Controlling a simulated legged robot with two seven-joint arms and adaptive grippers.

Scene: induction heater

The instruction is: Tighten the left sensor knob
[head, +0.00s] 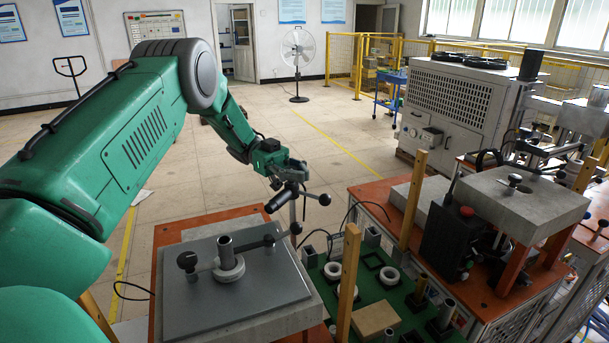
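My green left arm reaches in from the left, and its gripper (288,176) is small and dark at the far side of the left station. Its fingers overlap dark parts behind, so I cannot tell whether they are open or touching anything. Just below it are a black cylindrical part (280,200) and a round black knob (324,199) by an upright post. A black knob (187,261) sits at the left end of a bar over the grey plate (200,305); another black end (296,228) is at the bar's right. Which is the sensor knob is unclear. My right gripper is out of view.
A metal cylinder in a white ring (229,268) stands on the plate. Wooden posts (348,283) rise beside a green board (370,295) with rings and blocks. A second station (522,204) stands at right. Open floor lies behind, with a fan (298,50).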

